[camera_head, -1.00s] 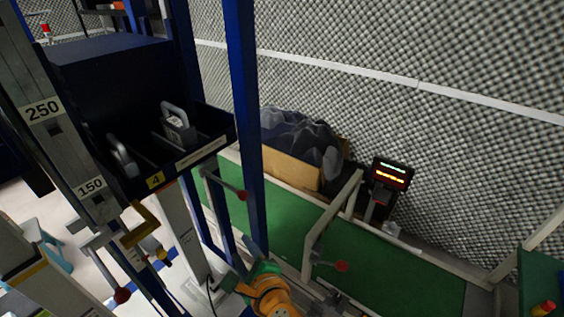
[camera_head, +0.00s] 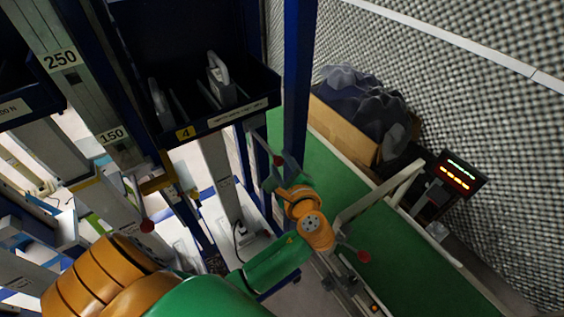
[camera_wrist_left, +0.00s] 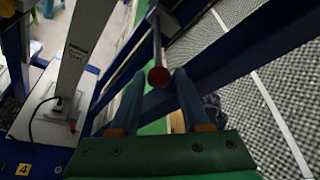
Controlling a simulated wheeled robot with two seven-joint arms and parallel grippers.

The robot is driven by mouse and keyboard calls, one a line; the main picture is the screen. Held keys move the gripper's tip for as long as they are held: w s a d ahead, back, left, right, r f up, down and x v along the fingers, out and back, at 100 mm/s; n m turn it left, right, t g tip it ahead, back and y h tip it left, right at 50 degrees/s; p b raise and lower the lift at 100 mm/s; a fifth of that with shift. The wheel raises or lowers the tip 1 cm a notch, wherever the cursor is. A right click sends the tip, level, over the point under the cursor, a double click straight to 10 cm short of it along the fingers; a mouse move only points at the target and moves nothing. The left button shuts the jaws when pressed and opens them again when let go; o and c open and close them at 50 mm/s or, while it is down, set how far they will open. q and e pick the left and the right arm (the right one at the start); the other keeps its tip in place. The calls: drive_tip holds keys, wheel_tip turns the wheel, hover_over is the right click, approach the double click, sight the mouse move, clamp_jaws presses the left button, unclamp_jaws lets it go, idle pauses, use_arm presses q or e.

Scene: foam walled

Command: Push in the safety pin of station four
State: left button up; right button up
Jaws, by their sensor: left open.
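The station with the yellow 4 label (camera_head: 184,133) has a dark bin (camera_head: 257,110) holding grey metal pieces with handles. A red ball knob (camera_head: 278,160) on a grey bar sits below the bin's right end, beside a blue post. My left gripper (camera_head: 272,178) is at this knob; its fingers are small and partly hidden. In the left wrist view, the open gripper's two fingers stand either side of the red knob (camera_wrist_left: 158,77), and nothing is visibly clamped. I cannot tell which part is the safety pin. My right gripper is not in view.
The blue post (camera_head: 299,95) stands close to my left wrist. A second red knob (camera_head: 363,256) is on a pale frame over the green conveyor (camera_head: 400,262). A cardboard box (camera_head: 345,130) with dark material and a lit display (camera_head: 459,173) are behind.

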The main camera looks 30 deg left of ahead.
use_arm(q)
drive_tip(key=shift+s+r, duration=0.1)
drive_tip(key=shift+s, duration=0.05)
clamp_jaws()
idle(1.1)
